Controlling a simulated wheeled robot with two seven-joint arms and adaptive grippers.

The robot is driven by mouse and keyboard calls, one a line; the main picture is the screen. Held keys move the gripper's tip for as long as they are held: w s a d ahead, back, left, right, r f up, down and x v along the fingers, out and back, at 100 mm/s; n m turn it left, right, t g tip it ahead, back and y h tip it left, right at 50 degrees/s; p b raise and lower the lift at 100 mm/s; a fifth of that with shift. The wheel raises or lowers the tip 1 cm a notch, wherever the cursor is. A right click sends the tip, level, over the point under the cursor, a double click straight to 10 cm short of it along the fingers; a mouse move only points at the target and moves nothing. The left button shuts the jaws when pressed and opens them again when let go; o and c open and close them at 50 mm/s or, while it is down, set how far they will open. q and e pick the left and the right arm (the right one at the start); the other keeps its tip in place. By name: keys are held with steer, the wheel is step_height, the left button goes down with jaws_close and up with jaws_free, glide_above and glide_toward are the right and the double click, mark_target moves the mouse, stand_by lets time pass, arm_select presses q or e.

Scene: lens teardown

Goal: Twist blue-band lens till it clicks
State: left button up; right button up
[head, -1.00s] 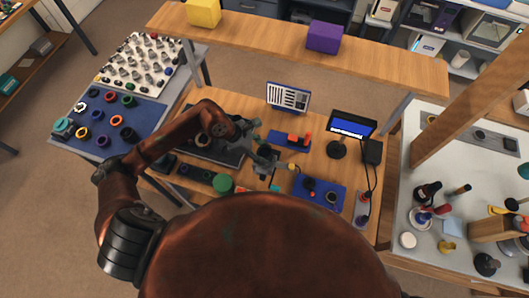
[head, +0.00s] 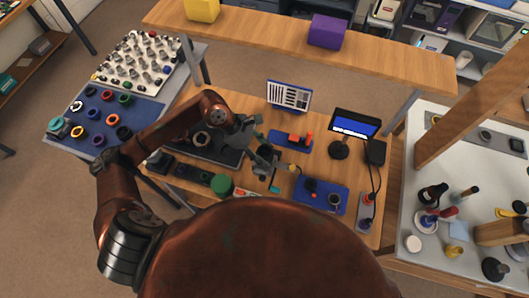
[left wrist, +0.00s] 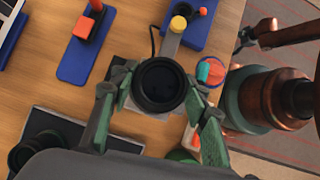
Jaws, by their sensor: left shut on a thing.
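My left gripper (head: 263,153) reaches in over the wooden workbench from the left. In the left wrist view the left gripper (left wrist: 160,82) has its two green-grey fingers on opposite sides of a round black lens (left wrist: 160,86), shut on it. I look straight down into the lens's dark opening. The lens is upright over a pale grey mount or plate (left wrist: 140,107). No blue band shows on it from this angle; the fingers hide its sides. In the head view the lens (head: 266,149) is small and partly covered. My right gripper is not in view.
A dark mat (head: 228,158) with another ring-shaped part lies left of the gripper. A blue tray with red parts (head: 290,139), a second blue tray (head: 320,195), a small screen (head: 354,124) and a green round item (head: 222,184) stand nearby. A raised shelf (head: 270,40) crosses behind.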

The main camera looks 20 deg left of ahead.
arm_select(q)
steer(key=shift+b, duration=0.35)
steer(key=shift+f+m, duration=0.1)
steer(key=shift+m, duration=0.2)
steer(key=shift+c, duration=1.4)
steer(key=shift+m+g+b, duration=0.3)
steer(key=shift+g+b, duration=0.1)
steer(key=shift+b, duration=0.1)
jaws_close()
steer(key=o, duration=1.7)
jaws_free()
steer(key=v, duration=1.2)
steer(key=shift+s+a, duration=0.1)
